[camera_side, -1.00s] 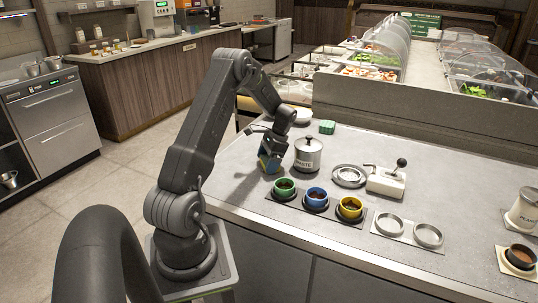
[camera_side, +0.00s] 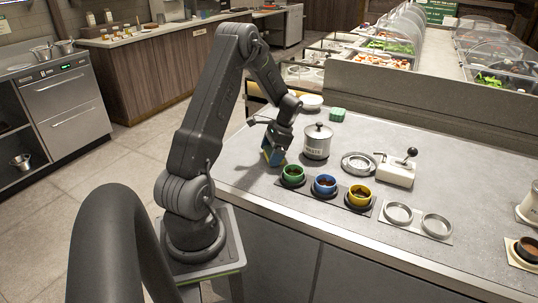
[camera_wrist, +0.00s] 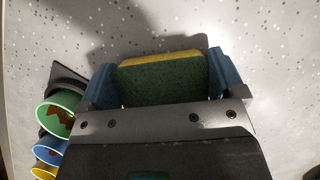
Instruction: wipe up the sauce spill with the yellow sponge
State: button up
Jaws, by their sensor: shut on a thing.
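The sponge (camera_wrist: 162,82), with a yellow layer along one edge and a dark green face, sits between the blue fingers of my gripper (camera_wrist: 160,74) in the wrist view. My gripper is shut on it. In the side view my gripper (camera_side: 273,155) is low over the left part of the grey counter (camera_side: 245,180), left of the lidded pot and behind the green cup. I cannot tell whether the sponge touches the counter. No sauce spill can be made out in either view; my gripper and the sponge may hide it.
A lidded metal pot (camera_side: 317,145) stands close on the right. Green (camera_side: 293,176), blue (camera_side: 324,186) and yellow (camera_side: 359,197) sauce cups stand in a row in front.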

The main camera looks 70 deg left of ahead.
jog(key=shift+w+a, duration=0.3)
jog(key=shift+w, duration=0.05)
jog(key=shift+w+a, duration=1.6)
jog(key=shift+w+r, duration=0.1)
jog(key=shift+r, duration=0.05)
notch_tip(320, 180, up, 8)
